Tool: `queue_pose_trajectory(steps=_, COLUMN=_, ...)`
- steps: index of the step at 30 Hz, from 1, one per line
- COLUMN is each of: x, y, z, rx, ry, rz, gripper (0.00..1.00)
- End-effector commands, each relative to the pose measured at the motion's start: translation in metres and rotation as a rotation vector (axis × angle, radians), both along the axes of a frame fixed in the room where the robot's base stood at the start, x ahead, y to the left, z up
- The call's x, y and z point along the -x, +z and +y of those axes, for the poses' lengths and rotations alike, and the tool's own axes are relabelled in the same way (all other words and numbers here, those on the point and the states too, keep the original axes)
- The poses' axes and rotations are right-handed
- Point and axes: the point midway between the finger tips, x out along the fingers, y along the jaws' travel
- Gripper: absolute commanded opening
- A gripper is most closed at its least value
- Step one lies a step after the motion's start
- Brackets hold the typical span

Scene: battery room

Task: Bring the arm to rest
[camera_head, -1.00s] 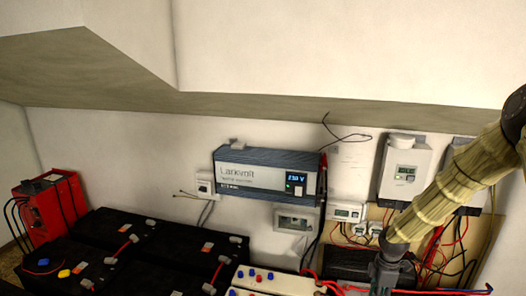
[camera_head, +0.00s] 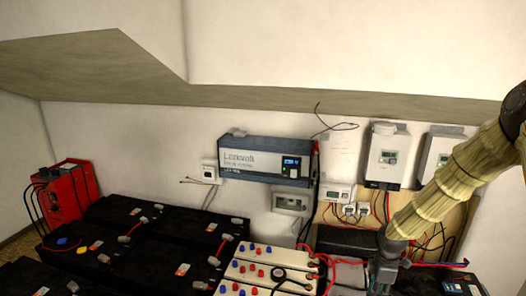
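My arm (camera_head: 440,195), with a ribbed tan sleeve and dark joints, reaches down from the right edge. My gripper (camera_head: 380,284) is at its lower end, near the bottom edge of the picture, in front of the wiring on the right. Its fingertips are small, dark and partly cut off, so I cannot tell whether it is open or shut. Nothing clearly shows held in it.
Black batteries (camera_head: 165,262) fill the lower left, beside a red charger (camera_head: 66,195). A cream battery block (camera_head: 262,266) with red and blue caps stands left of my gripper. An inverter (camera_head: 265,160) and grey controllers (camera_head: 388,156) hang on the wall. Loose red cables (camera_head: 438,265) lie near my gripper.

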Motion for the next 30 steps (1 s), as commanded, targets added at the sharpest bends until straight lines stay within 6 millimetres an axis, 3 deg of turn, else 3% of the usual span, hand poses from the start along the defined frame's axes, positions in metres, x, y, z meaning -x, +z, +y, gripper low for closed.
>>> queue_pose_trajectory(steps=10, x=0.039, y=-0.045, z=0.041, rx=-0.055, ry=-0.135, rz=0.018, gripper=0.2)
queue_pose_trajectory(steps=17, x=0.085, y=-0.086, z=0.075, rx=-0.099, ry=-0.295, rz=0.038, gripper=0.2)
queue_pose_trajectory(steps=20, x=0.119, y=-0.111, z=0.096, rx=-0.12, ry=-0.413, rz=0.053, gripper=0.2)
queue_pose_trajectory(steps=24, x=0.186, y=-0.148, z=0.124, rx=-0.134, ry=-0.641, rz=0.077, gripper=0.2)
queue_pose_trajectory(steps=30, x=0.281, y=-0.179, z=0.145, rx=-0.104, ry=-0.967, rz=0.084, gripper=0.2)
